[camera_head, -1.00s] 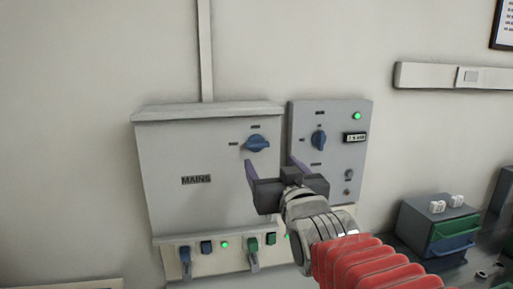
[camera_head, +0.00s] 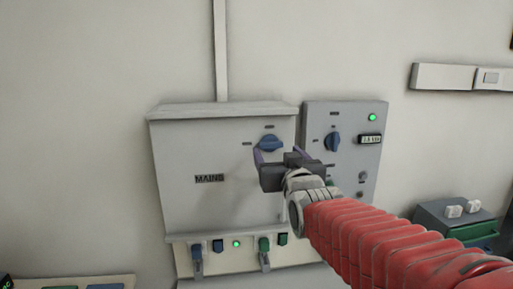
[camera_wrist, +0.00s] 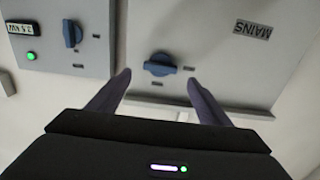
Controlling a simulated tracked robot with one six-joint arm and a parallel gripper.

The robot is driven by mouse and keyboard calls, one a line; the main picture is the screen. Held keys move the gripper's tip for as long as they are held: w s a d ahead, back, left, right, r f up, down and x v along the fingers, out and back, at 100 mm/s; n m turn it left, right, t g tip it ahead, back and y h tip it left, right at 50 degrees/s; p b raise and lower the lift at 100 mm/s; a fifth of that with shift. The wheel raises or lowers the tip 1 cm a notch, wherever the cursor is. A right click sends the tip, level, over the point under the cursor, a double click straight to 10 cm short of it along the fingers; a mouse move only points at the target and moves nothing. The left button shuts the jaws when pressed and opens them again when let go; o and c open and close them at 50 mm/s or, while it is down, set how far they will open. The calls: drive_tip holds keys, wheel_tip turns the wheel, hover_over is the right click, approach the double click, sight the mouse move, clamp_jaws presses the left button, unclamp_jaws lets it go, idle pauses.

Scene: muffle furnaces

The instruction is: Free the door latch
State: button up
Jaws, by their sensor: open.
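A grey cabinet door (camera_head: 180,160) marked MAINS carries a blue rotary knob (camera_head: 270,143) near its upper right, likely the latch. In the wrist view the knob (camera_wrist: 160,65) lies ahead, between the two fingers, and its grip looks roughly horizontal. My gripper (camera_head: 268,156) is open and empty, its fingertips close to the knob in the head view. In the wrist view the fingertips (camera_wrist: 158,78) appear on either side just below the knob; I see no contact. The exact gap in depth cannot be told.
A second grey panel (camera_head: 350,180) with a blue knob (camera_head: 332,141), a green lamp and a small display stands right of the cabinet. Levers and buttons line the strip (camera_head: 240,262) below the door. A dark unit with drawers (camera_head: 455,225) is at the right.

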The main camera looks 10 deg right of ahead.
sight(272, 145)
drive_tip(key=shift+w, duration=3.1)
drive_tip(key=shift+c, duration=0.5)
drive_tip(key=c, duration=0.9)
drive_tip(key=shift+a, duration=0.2)
drive_tip(key=shift+c, duration=0.2)
drive_tip(key=shift+d, duration=0.15)
